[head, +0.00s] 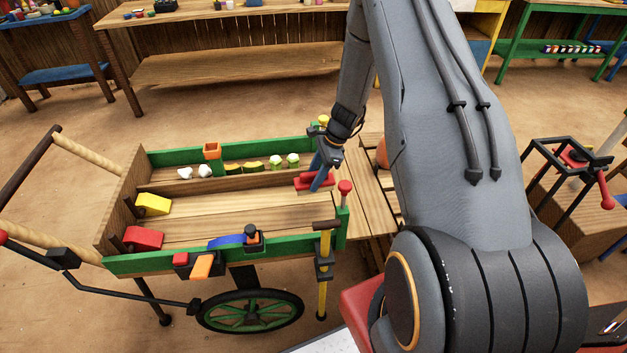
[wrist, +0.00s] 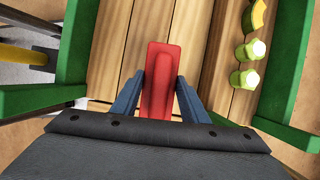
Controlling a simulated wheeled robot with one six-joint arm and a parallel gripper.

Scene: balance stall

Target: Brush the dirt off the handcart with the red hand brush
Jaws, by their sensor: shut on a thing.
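The handcart (head: 225,217) has a wooden bed and green side rails, and fills the left and middle of the head view. Its bare planks also show in the wrist view (wrist: 112,50). The red hand brush (head: 303,184) is at the right end of the bed, low over or on the planks; I cannot tell whether it touches them. My gripper (head: 322,178) is shut on the brush, its blue fingers on either side. The brush points straight ahead in the wrist view (wrist: 160,75). I cannot make out dirt on the planks; my gripper hides part of the bed.
A yellow block (head: 153,204) and a red block (head: 144,238) lie at the bed's left end. White, yellow and green items (head: 279,161) line a narrow far compartment. A red-topped post (head: 345,188) stands at the near right corner. The middle of the bed is clear.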

